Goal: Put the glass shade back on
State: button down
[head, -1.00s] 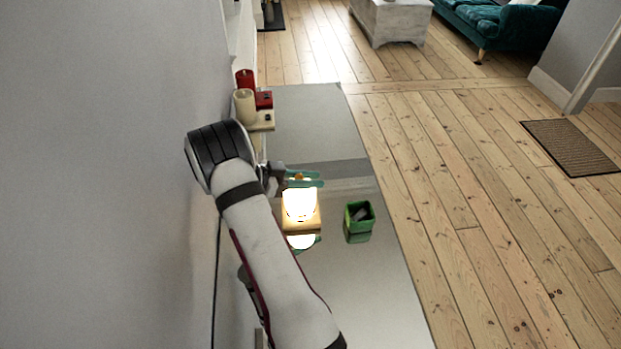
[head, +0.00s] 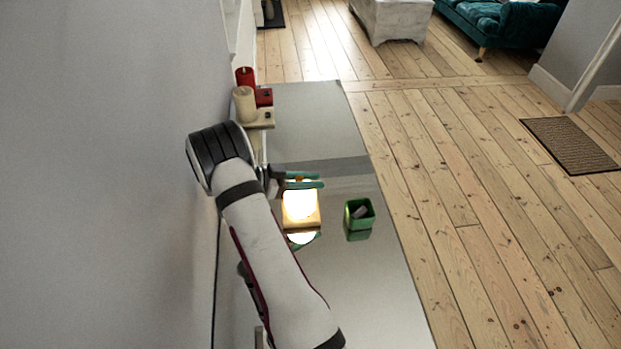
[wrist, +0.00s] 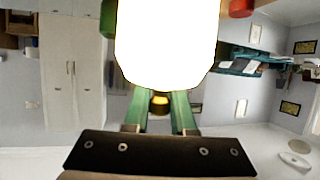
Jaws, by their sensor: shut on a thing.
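The glass shade (head: 299,205) glows white and stands at the wooden lamp base (head: 316,222) on the shiny tabletop. Glare hides its lower rim, so I cannot tell whether it is fully seated. My gripper (head: 303,182) is above the shade, its green fingers shut on the small amber knob at its top. In the wrist view, the knob (wrist: 159,104) sits between the fingers of my gripper (wrist: 160,100), and the glowing shade (wrist: 167,42) fills the upper middle.
A small green bin (head: 360,214) with a grey thing inside stands right of the lamp. The reflective tabletop (head: 310,125) is clear behind the lamp.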

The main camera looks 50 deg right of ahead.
jog(key=shift+f, duration=0.8)
jog(key=c, duration=0.7)
grip_release()
jog(key=shift+o, duration=0.2)
jog(key=shift+r, duration=3.5)
